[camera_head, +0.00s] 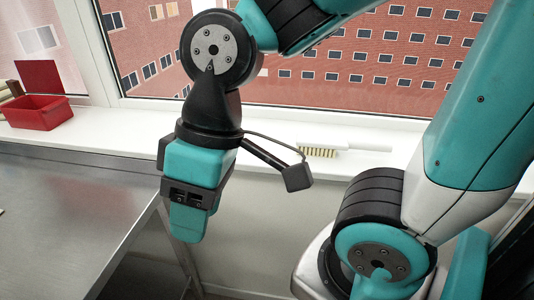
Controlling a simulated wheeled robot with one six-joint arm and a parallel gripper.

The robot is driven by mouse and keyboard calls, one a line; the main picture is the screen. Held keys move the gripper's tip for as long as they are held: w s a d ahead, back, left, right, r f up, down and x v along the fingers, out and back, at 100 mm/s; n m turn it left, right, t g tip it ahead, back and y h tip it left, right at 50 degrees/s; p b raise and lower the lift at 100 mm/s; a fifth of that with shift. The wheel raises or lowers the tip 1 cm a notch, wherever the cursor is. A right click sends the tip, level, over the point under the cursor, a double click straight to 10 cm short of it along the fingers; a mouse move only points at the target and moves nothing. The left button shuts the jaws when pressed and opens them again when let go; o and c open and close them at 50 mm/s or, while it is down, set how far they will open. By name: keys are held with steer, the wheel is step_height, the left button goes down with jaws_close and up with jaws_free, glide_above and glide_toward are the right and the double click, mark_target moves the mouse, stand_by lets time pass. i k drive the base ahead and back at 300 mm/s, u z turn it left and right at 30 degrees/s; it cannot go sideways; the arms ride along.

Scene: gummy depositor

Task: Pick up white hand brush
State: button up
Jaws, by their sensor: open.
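The white hand brush (347,147) lies on the white window sill, right of the picture's middle. Its tan bristles show at the left end and its handle runs to the right. My gripper (188,222) hangs at the end of my arm, left of the brush and nearer to me, apart from it. It points down and is open, with nothing seen in it. The gap between its fingers is hard to see from this side.
A red open box (38,112) stands on the sill (110,125) at the far left. A steel table (75,205) fills the lower left, its edge close to my gripper. The window (330,70) rises behind the sill. The sill around the brush looks clear.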

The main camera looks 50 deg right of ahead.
mark_target(310, 145)
steer(key=u, duration=0.4)
steer(key=i, duration=0.45)
steer(key=z, duration=2.3)
